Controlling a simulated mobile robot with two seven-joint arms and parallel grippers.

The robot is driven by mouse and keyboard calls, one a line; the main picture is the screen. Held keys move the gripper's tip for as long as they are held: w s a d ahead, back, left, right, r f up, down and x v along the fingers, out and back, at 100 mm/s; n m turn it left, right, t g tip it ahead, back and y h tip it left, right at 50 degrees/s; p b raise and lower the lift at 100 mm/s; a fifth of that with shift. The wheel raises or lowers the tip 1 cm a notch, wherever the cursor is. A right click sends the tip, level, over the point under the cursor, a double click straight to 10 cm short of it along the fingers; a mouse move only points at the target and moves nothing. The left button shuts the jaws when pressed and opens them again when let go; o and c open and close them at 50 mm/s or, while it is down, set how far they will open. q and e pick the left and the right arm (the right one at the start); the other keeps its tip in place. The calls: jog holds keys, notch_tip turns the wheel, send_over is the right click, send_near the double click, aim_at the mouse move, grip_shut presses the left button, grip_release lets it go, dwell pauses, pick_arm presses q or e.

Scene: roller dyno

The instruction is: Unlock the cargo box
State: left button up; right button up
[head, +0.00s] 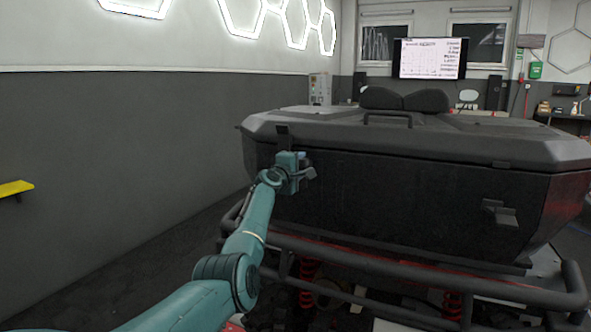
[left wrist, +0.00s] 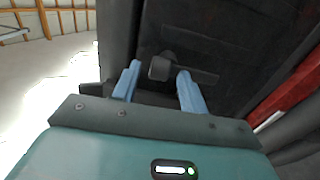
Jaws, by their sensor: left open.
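The cargo box (head: 400,190) is a large black case with a lid (head: 330,130). It fills the middle and right of the head view. A dark latch (head: 500,213) shows on the right of its front face. My left gripper (head: 304,162) is at the left part of the front face. In the left wrist view its two blue fingers (left wrist: 159,76) are open around or just in front of another dark latch (left wrist: 195,74). The latch's rounded end lies between the fingertips. I cannot tell whether they touch it. My right gripper does not show.
A dark tubular bumper (head: 400,268) runs below the box, with red springs (head: 453,304) under it. A grey wall (head: 100,130) stands on the left, with a yellow bracket (head: 16,188). Floor lies free between wall and vehicle.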

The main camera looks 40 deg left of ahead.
pick_arm(q)
jog(key=shift+s, duration=0.1)
jog(key=shift+p+v, duration=0.6)
jog(key=shift+v, duration=0.35)
jog(key=v, duration=1.1)
jog(key=shift+d, duration=0.1)
